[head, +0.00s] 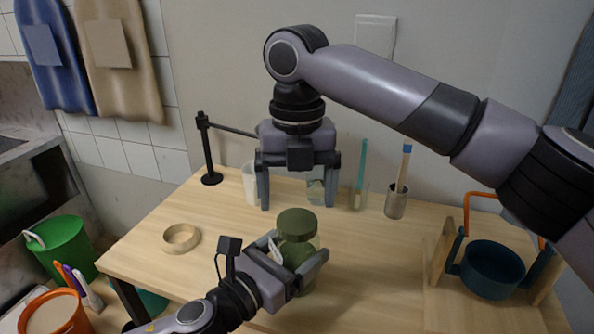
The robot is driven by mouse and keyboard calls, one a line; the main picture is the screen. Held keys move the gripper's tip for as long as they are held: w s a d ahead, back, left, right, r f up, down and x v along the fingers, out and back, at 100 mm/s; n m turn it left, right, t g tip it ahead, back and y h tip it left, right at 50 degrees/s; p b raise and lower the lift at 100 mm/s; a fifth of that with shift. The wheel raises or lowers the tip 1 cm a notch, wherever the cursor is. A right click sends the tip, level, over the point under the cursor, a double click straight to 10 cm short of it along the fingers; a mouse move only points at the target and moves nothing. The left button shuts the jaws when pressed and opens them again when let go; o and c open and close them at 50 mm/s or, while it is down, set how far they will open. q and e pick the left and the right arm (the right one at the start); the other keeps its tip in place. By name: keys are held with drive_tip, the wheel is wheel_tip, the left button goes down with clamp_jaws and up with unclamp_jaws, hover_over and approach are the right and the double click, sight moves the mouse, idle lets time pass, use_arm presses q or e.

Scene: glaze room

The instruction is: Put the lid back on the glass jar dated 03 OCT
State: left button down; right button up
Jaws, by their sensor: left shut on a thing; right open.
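A glass jar (298,256) with green contents stands on the wooden table at the front middle. A dark green round lid (297,222) sits on top of it; I cannot tell how firmly it is seated. A white tag (274,248) shows at the jar's left side, but its date is not readable. My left gripper (304,276) is shut on the jar's body from the lower left, and partly hides it. My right gripper (298,204) is open, fingers pointing down, just above and behind the lid. Nothing shows held between its fingers.
Behind the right gripper stand a white cup (250,184), a clear glass (315,192), a glass with a teal stick (359,195) and a metal cup (396,203). A wooden ring (181,239) lies left. The table's centre-right is clear.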

sight(297, 220)
drive_tip(key=shift+f, duration=2.15)
drive_tip(key=c, duration=1.1)
